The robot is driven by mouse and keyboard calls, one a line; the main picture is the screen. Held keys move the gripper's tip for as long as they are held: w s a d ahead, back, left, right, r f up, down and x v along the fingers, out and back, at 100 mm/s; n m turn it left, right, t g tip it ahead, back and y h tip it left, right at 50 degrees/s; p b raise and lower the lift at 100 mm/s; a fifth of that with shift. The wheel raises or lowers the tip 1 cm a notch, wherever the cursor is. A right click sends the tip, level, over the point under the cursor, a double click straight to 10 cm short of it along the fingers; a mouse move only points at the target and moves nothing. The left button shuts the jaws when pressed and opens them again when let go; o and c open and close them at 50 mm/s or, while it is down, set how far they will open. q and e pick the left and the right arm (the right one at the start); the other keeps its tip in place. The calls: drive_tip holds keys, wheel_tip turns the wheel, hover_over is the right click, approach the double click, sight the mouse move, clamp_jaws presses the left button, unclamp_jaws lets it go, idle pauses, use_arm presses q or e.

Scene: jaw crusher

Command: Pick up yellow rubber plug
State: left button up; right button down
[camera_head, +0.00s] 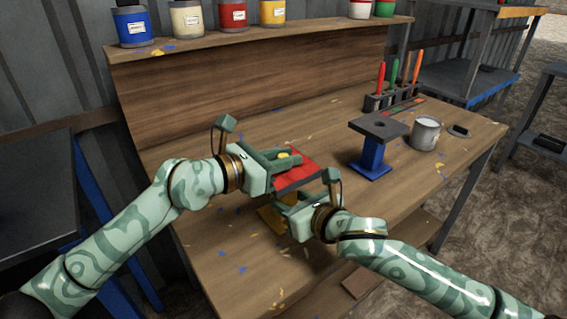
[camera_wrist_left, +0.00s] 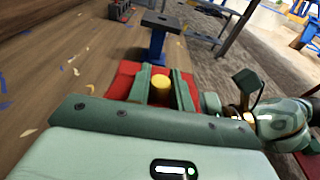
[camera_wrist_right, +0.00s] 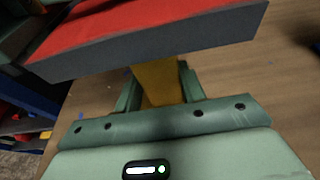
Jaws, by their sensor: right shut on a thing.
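The yellow rubber plug (camera_head: 283,155) is on or just above the red-topped stand (camera_head: 301,178). In the left wrist view the plug (camera_wrist_left: 161,86) shows between the two fingers of my left gripper (camera_wrist_left: 163,84). These fingers are apart, one on each side of it; whether either touches it I cannot tell. My left gripper (camera_head: 281,160) is over the red top. My right gripper (camera_head: 289,203) is below the top, shut on the stand's yellow post (camera_wrist_right: 158,82). The red top with its dark grey edge (camera_wrist_right: 150,45) hides part of the post in the right wrist view.
A blue stand with a dark top (camera_head: 379,127) and a grey can (camera_head: 425,133) are to the right on the wooden bench (camera_head: 235,262). A rack (camera_head: 388,101) holds upright coloured tools behind them. Paint cans line the shelf (camera_head: 250,38) above.

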sight(282, 156)
use_arm(q)
clamp_jaws()
drive_tip(key=shift+r, duration=0.25)
wheel_tip(282, 156, up, 3)
drive_tip(key=shift+s+a+r, duration=0.1)
drive_tip(key=shift+a, duration=0.05)
drive_tip(key=f+v, duration=0.2)
drive_tip(key=v, duration=1.5)
drive_tip(key=shift+s+a+f, duration=0.25)
drive_tip(key=shift+a+f, duration=0.1)
use_arm(e)
drive_tip(key=c, duration=0.8)
unclamp_jaws()
drive_tip(key=shift+o, duration=0.2)
